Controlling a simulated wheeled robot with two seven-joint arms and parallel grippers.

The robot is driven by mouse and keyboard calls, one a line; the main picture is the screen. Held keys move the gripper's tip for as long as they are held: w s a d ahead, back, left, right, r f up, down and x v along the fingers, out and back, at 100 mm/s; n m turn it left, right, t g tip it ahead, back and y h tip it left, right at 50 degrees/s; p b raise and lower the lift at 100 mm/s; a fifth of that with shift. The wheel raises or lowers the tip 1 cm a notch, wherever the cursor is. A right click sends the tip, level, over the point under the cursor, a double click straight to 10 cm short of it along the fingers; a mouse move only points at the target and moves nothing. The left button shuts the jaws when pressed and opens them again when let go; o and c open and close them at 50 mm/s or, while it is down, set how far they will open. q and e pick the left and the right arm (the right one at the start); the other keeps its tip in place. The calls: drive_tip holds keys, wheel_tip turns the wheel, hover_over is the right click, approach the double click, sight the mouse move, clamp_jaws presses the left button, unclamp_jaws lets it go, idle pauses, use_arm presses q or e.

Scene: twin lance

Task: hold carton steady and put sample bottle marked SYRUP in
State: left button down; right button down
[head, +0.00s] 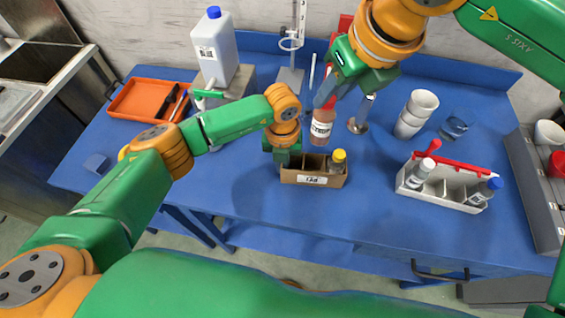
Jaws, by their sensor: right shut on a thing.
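The brown carton (300,178) stands on the blue bench, with a white label on its front. A yellow-capped bottle (338,160) is in its right compartment; the compartments to the left look empty. My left gripper (283,160) is at the carton's left end, fingers pointing down; its fingertips are too hidden to tell whether it grips the wall. My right gripper (327,96) is shut on the top of a reddish bottle (321,134) with a white label, apparently SYRUP. The bottle is nearly upright just behind the carton; I cannot tell whether it touches the bench.
A white divided caddy (440,197) with bottles and a red handle stands at right. Stacked white cups (415,115) and a glass (454,128) are behind it. An orange tray (140,100) and a blue-capped jug (215,50) are at back left. Bench in front of the carton is clear.

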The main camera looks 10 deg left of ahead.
sight(332, 111)
idle(0.5)
wheel_tip(332, 111, down, 3)
drive_tip(key=n, duration=0.2)
drive_tip(key=n+g+y, duration=0.1)
drive_tip(key=n, duration=0.1)
drive_tip(key=shift+w+d+f+n+g, duration=0.1)
drive_tip(key=shift+f+n+g, duration=0.05)
drive_tip(key=shift+n+g, duration=0.15)
drive_tip(key=shift+w+d+f+n, duration=0.1)
drive_tip(key=shift+f+n, duration=0.4)
drive_tip(key=shift+f, duration=0.15)
wheel_tip(332, 111, down, 10)
drive_tip(key=shift+f, duration=0.2)
drive_tip(key=c, duration=0.5)
unclamp_jaws()
drive_tip(key=v, duration=1.2)
drive_tip(key=shift+w+d, duration=0.1)
